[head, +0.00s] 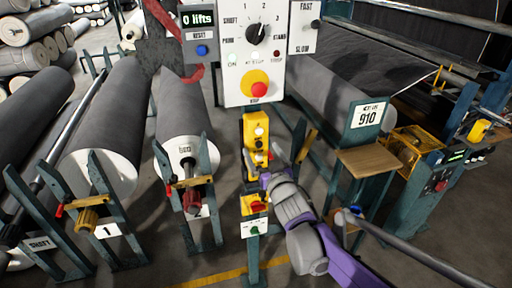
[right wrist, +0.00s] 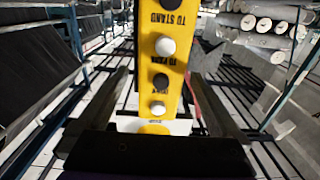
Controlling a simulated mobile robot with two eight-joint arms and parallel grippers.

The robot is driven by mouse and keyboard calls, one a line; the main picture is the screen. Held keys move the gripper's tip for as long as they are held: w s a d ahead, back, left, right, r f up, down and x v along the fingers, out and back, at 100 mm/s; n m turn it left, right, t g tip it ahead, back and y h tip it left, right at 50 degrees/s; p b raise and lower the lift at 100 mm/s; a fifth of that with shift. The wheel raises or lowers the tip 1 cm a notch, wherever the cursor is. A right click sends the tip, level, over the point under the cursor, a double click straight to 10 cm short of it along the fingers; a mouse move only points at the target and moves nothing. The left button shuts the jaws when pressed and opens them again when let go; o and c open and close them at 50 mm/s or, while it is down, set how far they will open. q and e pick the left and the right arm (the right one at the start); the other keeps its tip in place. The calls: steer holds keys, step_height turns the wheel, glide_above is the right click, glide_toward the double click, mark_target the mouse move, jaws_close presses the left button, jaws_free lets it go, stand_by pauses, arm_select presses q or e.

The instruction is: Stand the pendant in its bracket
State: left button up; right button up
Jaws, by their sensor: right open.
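The yellow pendant (head: 256,138), with black and white buttons, is upright in front of the teal post below the control panel in the head view. It also shows in the right wrist view (right wrist: 174,60), running down between the fingers. My right gripper (head: 264,172) is at the pendant's lower part. Its jaws (right wrist: 155,95) are open, one finger on each side, with visible gaps to the pendant. I cannot make out the bracket clearly; the pendant's lower end is partly hidden by my gripper. My left gripper is not in view.
The white control panel (head: 253,60) with a dial and red stop button stands above. A red-yellow switch (head: 253,204) is on the post below. Grey rolls (head: 184,110) on teal stands are left. A wooden shelf (head: 371,160) and a yellow cage (head: 408,148) are right.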

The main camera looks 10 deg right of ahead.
mark_target(259, 148)
steer(key=w, duration=0.4)
steer(key=shift+a, duration=0.25)
steer(key=shift+s, duration=0.1)
steer(key=shift+c, duration=0.7)
steer(key=shift+r, duration=0.1)
jaws_close()
